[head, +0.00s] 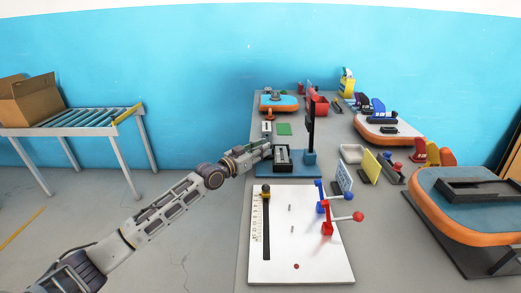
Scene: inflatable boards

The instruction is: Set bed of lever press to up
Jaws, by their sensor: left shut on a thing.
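The lever press stands on the grey table beyond the white panel. It has a blue base (262,171), a tall dark upright (311,120) and a blue block at the upright's foot. Its bed (283,157) is a grey and dark block left of the upright. My left arm reaches in from the lower left, and its gripper (267,149) is at the bed's left side, shut on part of it. The fingertips are small and partly hidden, so the exact grip point and the bed's height are unclear. My right gripper is not in view.
A white panel (302,262) with a slider, blue levers and red levers lies in front of the press. Orange-edged boards (440,215) line the table's right side. A roller conveyor (80,121) with a carton stands far left.

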